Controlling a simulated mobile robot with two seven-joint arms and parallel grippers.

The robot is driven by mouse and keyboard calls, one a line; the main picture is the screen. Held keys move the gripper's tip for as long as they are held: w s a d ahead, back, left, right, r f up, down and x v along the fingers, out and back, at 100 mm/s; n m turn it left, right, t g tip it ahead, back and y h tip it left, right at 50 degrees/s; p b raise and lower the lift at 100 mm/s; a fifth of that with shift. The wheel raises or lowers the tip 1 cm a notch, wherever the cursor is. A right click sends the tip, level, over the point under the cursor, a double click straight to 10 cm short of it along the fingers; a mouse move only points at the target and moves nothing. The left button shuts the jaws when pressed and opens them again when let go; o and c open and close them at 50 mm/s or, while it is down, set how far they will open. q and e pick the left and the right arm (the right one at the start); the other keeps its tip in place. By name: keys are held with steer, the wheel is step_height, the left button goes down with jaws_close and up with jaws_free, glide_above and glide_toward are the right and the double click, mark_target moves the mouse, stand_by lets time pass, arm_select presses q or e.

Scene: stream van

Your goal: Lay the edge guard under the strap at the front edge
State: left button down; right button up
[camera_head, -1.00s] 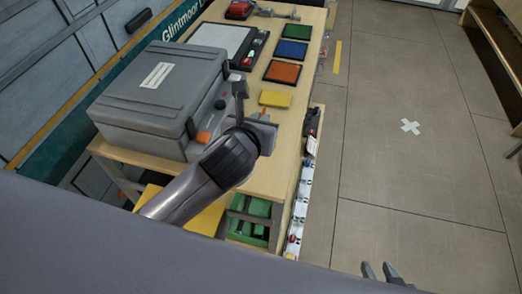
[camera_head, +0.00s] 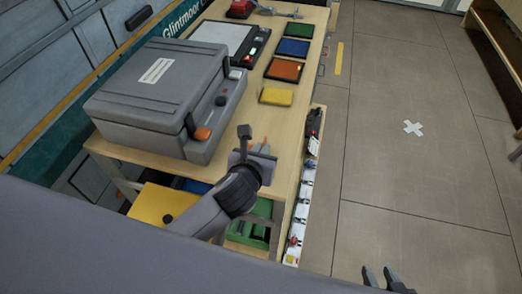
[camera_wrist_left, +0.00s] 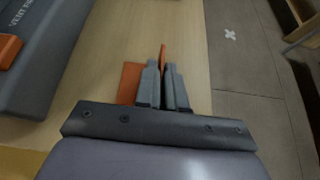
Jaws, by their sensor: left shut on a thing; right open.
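My left gripper (camera_head: 256,146) is shut on an orange piece, likely the edge guard (camera_wrist_left: 130,84), above the near part of the wooden bench top. In the left wrist view the gripper (camera_wrist_left: 163,68) has a thin orange edge between its fingertips and a flat orange flange out to the left. In the head view only a sliver of orange shows behind the fingers. I cannot make out a strap in either view. My right gripper (camera_head: 386,280) shows only its fingertips, open and empty, at the bottom edge over the floor.
A grey case (camera_head: 155,95) with an orange latch stands left of my left gripper. Yellow (camera_head: 276,96), orange (camera_head: 284,69), blue and green square pads lie farther back. A white power strip (camera_head: 303,200) runs along the bench's right side.

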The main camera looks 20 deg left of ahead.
arm_select(q)
steer(key=c, duration=1.2)
jaws_free()
steer(key=shift+f, duration=0.1)
steer(key=shift+c, duration=0.2)
